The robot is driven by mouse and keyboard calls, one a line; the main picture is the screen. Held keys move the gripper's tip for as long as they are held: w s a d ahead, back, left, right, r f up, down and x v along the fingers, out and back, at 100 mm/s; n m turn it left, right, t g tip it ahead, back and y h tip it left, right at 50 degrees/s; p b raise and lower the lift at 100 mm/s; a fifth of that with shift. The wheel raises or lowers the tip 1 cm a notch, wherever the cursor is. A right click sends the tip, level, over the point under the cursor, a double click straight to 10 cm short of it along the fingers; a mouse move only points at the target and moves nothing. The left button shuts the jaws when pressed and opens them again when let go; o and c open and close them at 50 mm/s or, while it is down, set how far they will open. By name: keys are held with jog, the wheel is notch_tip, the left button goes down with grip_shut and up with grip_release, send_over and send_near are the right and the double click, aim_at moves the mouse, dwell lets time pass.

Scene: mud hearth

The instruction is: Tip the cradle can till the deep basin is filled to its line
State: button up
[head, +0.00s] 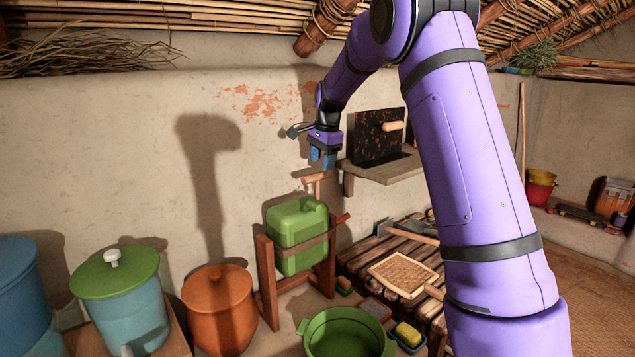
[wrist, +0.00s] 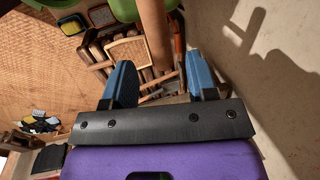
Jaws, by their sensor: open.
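The green cradle can (head: 298,235) hangs upright in a wooden cradle (head: 268,280). A wooden handle (head: 314,180) stands above it. The deep green basin (head: 345,335) sits on the floor below and in front, cut by the lower edge; its line and any water level cannot be made out. My gripper (head: 322,158) is open and empty, pointing down just above the handle. In the wrist view, the handle (wrist: 154,35) shows between and beyond the open fingers of my gripper (wrist: 160,78), with part of the can (wrist: 124,9) at the top edge.
A low slatted bench (head: 370,255) with a woven fan (head: 402,272) stands right of the cradle. A wall shelf (head: 385,168) is close right of my gripper. A clay pot (head: 218,305) and a lidded blue container (head: 120,295) stand left. A yellow sponge (head: 408,334) lies beside the basin.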

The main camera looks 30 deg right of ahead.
aim_at(319, 181)
jog(key=f, duration=0.2)
jog(key=w+f, duration=0.1)
jog(key=f, duration=0.4)
jog(key=shift+w+a+f, duration=0.15)
jog(key=shift+w+f, duration=0.05)
jog(key=shift+f, duration=0.1)
grip_shut()
